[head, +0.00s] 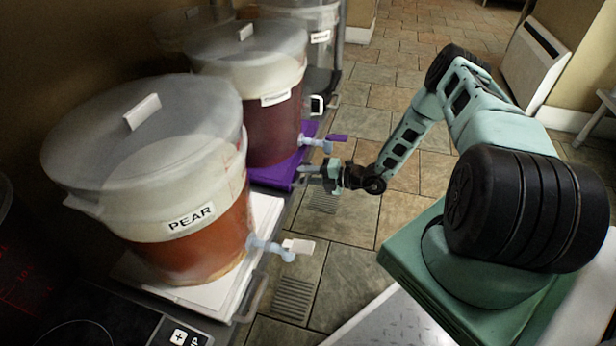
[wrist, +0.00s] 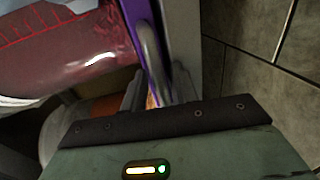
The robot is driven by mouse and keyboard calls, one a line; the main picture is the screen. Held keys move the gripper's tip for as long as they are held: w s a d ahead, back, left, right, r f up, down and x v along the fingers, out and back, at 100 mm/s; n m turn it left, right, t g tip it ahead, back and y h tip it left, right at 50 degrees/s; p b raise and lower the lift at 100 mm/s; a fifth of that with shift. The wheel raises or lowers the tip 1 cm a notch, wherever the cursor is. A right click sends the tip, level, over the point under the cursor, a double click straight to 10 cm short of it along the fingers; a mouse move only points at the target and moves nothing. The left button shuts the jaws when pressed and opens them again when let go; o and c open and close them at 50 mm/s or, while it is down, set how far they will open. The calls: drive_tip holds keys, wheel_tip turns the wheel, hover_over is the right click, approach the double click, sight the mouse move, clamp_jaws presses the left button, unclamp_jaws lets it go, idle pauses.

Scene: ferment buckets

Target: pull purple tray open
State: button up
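The purple tray (head: 276,176) lies under the second bucket, which holds dark red liquid. In the wrist view, a strip of the tray's purple edge (wrist: 137,22) runs down to the fingers, with a grey bar handle (wrist: 150,48) along it. My gripper (head: 308,172) is at the tray's front side, low, below that bucket's tap. In the wrist view, my gripper's fingers (wrist: 160,92) stand apart, with the handle's lower end between them. I cannot tell whether either finger touches the handle.
The PEAR bucket (head: 160,190) stands nearer on a white tray (head: 262,222), with its tap (head: 285,248) sticking out. The dark-red bucket's tap (head: 318,144) overhangs close to my gripper. More buckets stand behind.

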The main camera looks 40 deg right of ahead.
clamp_jaws()
drive_tip(key=f+p+v, duration=0.1)
drive_tip(key=f+v, duration=0.2)
drive_tip(key=v, duration=1.3)
drive_tip(key=s+f+p+v, duration=0.1)
drive_tip(key=f+v, duration=0.2)
drive_tip(key=v, duration=1.2)
drive_tip(key=shift+s+d+f+p, duration=0.35)
drive_tip(key=shift+s+d, duration=0.1)
drive_tip(key=shift+d, duration=0.15)
unclamp_jaws()
drive_tip(key=p+v, duration=0.3)
drive_tip(key=v, duration=1.4)
drive_tip(key=shift+s+d, duration=0.1)
drive_tip(key=shift+s, duration=0.05)
